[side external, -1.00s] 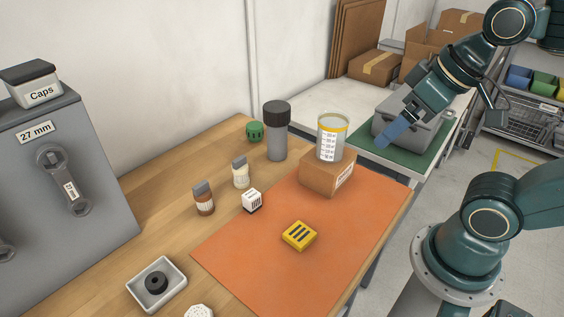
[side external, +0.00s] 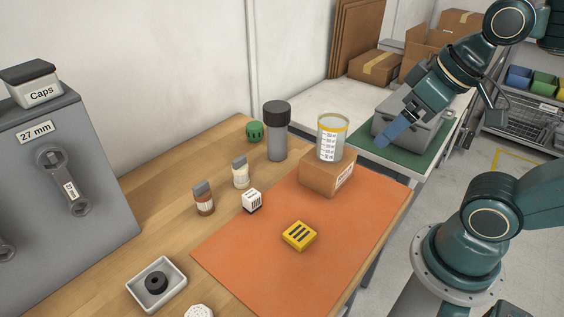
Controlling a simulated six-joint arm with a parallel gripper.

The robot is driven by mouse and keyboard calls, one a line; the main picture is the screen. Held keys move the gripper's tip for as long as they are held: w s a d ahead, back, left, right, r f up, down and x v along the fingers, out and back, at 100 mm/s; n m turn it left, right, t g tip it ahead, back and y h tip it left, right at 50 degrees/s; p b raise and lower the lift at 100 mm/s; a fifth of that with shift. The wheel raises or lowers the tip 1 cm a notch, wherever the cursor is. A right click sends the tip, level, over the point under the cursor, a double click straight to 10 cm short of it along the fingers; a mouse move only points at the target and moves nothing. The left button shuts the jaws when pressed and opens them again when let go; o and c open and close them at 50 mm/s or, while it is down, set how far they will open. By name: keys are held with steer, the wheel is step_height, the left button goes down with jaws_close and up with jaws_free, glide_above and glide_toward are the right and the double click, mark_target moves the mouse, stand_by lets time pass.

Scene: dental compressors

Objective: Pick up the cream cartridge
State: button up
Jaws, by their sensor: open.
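The cream cartridge (side external: 240,172) stands upright on the wooden table, with a grey cap and a pale label. A similar brown cartridge (side external: 203,198) with a grey cap stands to its left and nearer the camera. My gripper (side external: 388,138) is at the upper right, in the air with its blue fingers pointing down and left. It is well apart from the cream cartridge, to the right of the cardboard box, and appears empty. The gap between the fingers is hard to make out from this side.
A white labelled cube (side external: 252,201), a dark-capped grey cylinder (side external: 277,143) and a green knobbed piece (side external: 255,131) surround the cartridge. A yellow block (side external: 299,236) lies on the orange mat (side external: 250,265).

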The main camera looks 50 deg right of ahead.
steer(key=c, duration=0.4)
steer(key=n+g+y, duration=0.2)
steer(key=n+y, duration=0.1)
steer(key=n, duration=0.6)
glide_above(244, 165)
steer(key=s+d, duration=0.3)
step_height(244, 165, down, 12)
steer(key=shift+x, duration=4.25)
steer(key=shift+a, duration=0.15)
steer(key=shift+s+x, duration=0.1)
steer(key=shift+x, duration=1.2)
steer(key=shift+s+x, duration=0.15)
steer(key=shift+x, duration=1.15)
